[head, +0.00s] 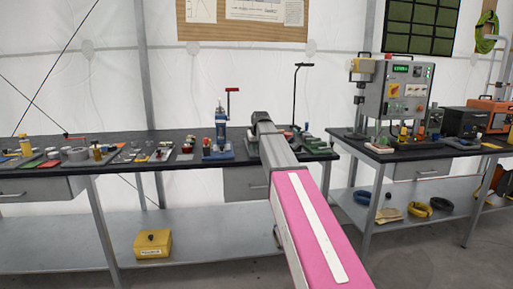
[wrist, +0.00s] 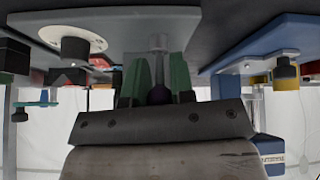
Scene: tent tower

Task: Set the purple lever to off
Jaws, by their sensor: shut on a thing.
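In the wrist view, my gripper (wrist: 157,92) has its dark green fingers on both sides of a lever. The purple lever (wrist: 158,76) shows as a narrow dark purple piece between the fingers, joined to a grey metal stem. The stem meets a grey mount (wrist: 125,35). My gripper is shut on the lever. Much of the lever is hidden by the fingers and the grey gripper body, so its exact setting cannot be told. In the head view, my arm covers the gripper and the lever.
In the wrist view, a white round dial (wrist: 72,35) is at left and a blue fixture (wrist: 280,38) at right. A control box (head: 401,88) stands on the right bench.

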